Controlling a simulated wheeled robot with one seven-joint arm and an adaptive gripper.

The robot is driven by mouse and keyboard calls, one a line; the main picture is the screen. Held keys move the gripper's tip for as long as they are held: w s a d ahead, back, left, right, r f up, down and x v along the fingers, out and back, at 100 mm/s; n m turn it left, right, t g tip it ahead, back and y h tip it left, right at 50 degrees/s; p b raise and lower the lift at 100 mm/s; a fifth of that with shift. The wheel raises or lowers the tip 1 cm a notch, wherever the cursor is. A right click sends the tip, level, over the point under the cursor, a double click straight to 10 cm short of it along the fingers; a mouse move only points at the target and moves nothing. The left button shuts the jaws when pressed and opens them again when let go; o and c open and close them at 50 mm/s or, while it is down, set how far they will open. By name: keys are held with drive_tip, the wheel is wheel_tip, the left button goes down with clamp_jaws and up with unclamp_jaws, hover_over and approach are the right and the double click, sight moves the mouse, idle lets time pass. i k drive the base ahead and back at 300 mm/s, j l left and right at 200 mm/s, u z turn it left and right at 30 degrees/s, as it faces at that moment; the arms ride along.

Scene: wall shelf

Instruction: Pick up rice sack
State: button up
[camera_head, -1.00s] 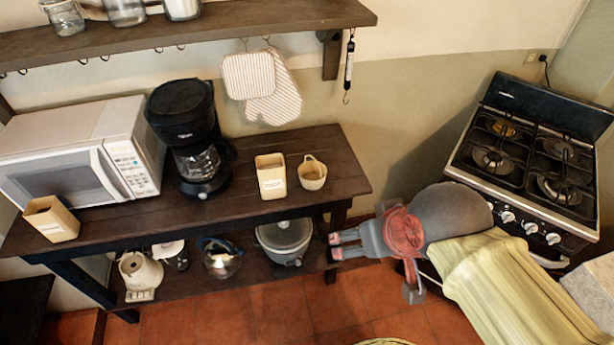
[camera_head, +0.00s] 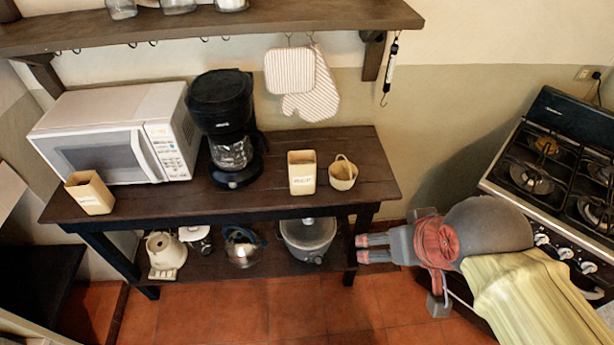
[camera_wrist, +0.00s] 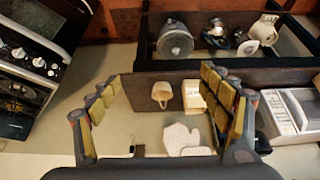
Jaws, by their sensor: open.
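Two tan open-topped sacks with small labels stand on the dark wooden table: one tan sack (camera_head: 302,174) right of the coffee maker, another tan sack (camera_head: 90,194) at the table's left end. The labels are too small to read surely, so I cannot tell which is the rice sack. My gripper (camera_head: 360,248) is open and empty, in front of the table's right end and lower in the picture than its top. In the wrist view, the open fingers (camera_wrist: 162,84) frame the tan mug, and the nearer sack (camera_wrist: 194,96) shows beside the right finger.
A tan mug (camera_head: 342,175) stands right of the middle sack. The coffee maker (camera_head: 228,130) and microwave (camera_head: 120,135) fill the back left. Mitts (camera_head: 310,85) hang behind. A pot (camera_head: 308,238) sits on the lower shelf. A stove (camera_head: 560,180) stands at the right.

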sight(302, 174)
drive_tip(key=j+u, duration=0.1)
drive_tip(key=j, duration=0.35)
drive_tip(key=i+j+u, duration=0.15)
drive_tip(key=j, duration=0.3)
drive_tip(key=j+u, duration=0.1)
drive_tip(key=j, duration=0.3)
drive_tip(key=i+j+u, duration=0.1)
drive_tip(key=j, duration=0.35)
